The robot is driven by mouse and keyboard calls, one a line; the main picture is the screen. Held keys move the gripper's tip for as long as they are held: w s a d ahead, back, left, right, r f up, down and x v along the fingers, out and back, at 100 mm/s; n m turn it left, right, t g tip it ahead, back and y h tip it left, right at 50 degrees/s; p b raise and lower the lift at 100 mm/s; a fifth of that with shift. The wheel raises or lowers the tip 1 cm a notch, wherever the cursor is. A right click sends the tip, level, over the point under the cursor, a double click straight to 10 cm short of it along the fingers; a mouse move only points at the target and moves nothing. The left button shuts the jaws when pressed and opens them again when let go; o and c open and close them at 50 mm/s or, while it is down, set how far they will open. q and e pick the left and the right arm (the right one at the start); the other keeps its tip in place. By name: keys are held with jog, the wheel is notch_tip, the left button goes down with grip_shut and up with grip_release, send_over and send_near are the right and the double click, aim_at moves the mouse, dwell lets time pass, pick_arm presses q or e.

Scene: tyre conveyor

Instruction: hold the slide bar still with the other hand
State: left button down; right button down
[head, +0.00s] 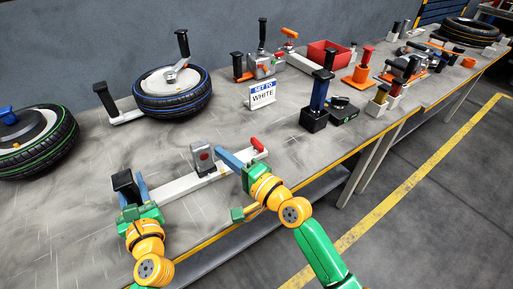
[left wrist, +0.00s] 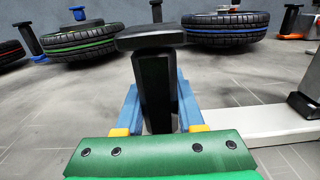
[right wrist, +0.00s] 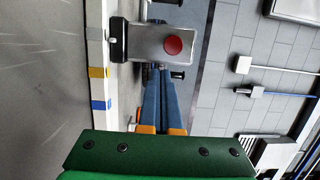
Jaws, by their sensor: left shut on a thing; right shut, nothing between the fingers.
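The slide bar (head: 178,188) is a white rail lying on the grey table, with a black upright handle (head: 124,182) at its left end and a red knob (head: 258,145) at its right end. A grey block (head: 203,160) with a red dot stands on the rail. My left gripper (head: 132,192) is shut around the black handle, which stands upright between its blue fingers in the left wrist view (left wrist: 155,90). My right gripper (head: 222,154) is shut and empty, its fingertips close beside the grey block, which also shows in the right wrist view (right wrist: 150,42); contact is unclear.
A sign (head: 262,95) reading "SET TO WHITE" stands behind the rail. A blue-striped tyre (head: 172,102) and a green-striped tyre (head: 40,150) lie behind and left. A black stand with a blue post (head: 316,105), a red bin (head: 328,53) and several tools crowd the right.

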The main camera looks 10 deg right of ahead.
jog(key=d, duration=0.4)
jog(key=shift+f, duration=0.1)
jog(key=v, duration=0.8)
jog(key=shift+s, duration=0.1)
jog(key=shift+s+d, duration=0.15)
jog(key=shift+d, duration=0.25)
send_over(241, 153)
jog(key=s+a, duration=0.2)
jog(key=s, duration=0.2)
jog(key=shift+w+d, duration=0.2)
jog(key=shift+s+a, duration=0.25)
jog(key=shift+a, duration=0.35)
jog(key=shift+s+a, duration=0.25)
jog(key=shift+a, duration=0.3)
jog(key=shift+s+a, duration=0.2)
jog(key=shift+a, duration=0.3)
